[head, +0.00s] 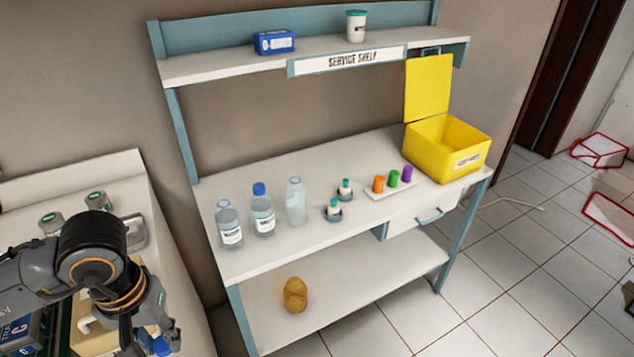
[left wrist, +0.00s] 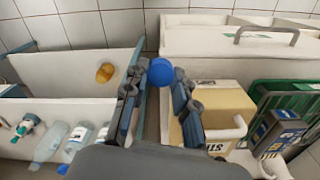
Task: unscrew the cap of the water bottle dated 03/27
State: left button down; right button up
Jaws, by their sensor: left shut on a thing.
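Three clear bottles stand on the service shelf's worktop: a labelled left bottle (head: 229,224) with no blue cap on it, a labelled middle bottle (head: 263,211) with a blue cap (head: 259,189), and an unlabelled right bottle (head: 296,202) with a clear top. The dates on the labels are too small to read. My left gripper (head: 150,338) is at the lower left, away from the bottles, over the side counter's edge. It is shut on a round blue cap (left wrist: 166,71), seen between its fingertips in the left wrist view. My right gripper is out of view.
A brown lump (head: 295,294) lies on the lower shelf. A beige box (left wrist: 222,105) and a green crate (left wrist: 285,95) are near my gripper.

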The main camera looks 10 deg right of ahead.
aim_at(227, 218)
jog(key=i+l, duration=0.2)
jog(key=l, duration=0.2)
jog(key=i+l, duration=0.2)
jog(key=l, duration=0.2)
jog(key=i+l, duration=0.2)
jog(key=l, duration=0.2)
jog(key=i+l, duration=0.2)
jog(key=l, duration=0.2)
jog(key=u, duration=0.05)
